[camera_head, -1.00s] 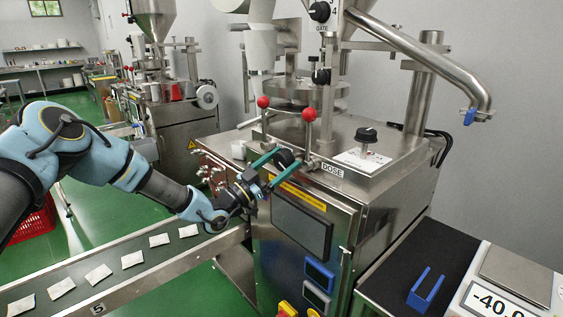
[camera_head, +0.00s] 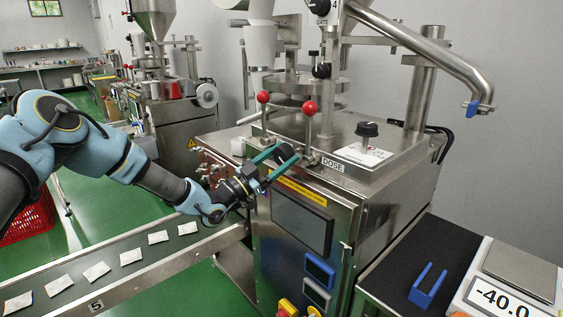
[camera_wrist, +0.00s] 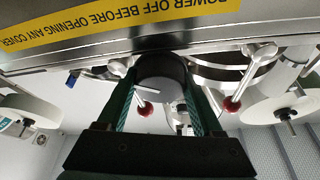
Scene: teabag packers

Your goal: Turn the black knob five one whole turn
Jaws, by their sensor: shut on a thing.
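My gripper (camera_head: 283,155) has two green fingers, shut on a black knob (camera_head: 283,153) at the upper front edge of the steel machine. The DOSE label (camera_head: 333,166) is just right of it. In the wrist view the knob (camera_wrist: 160,68) shows a grey round face with a white pointer line and sits between the fingers of my gripper (camera_wrist: 164,82). No number shows on this knob. Other black knobs are on the machine: one on its top (camera_head: 367,130) and one on the column (camera_head: 320,71). A "5" plate (camera_head: 97,306) is on the conveyor's side.
Two red-balled levers (camera_head: 263,98) (camera_head: 309,108) stand close behind the gripper. A yellow warning strip (camera_wrist: 130,28) runs along the machine front beside the knob. The conveyor (camera_head: 120,285) carries several teabags at lower left. A scale (camera_head: 520,262) stands at lower right.

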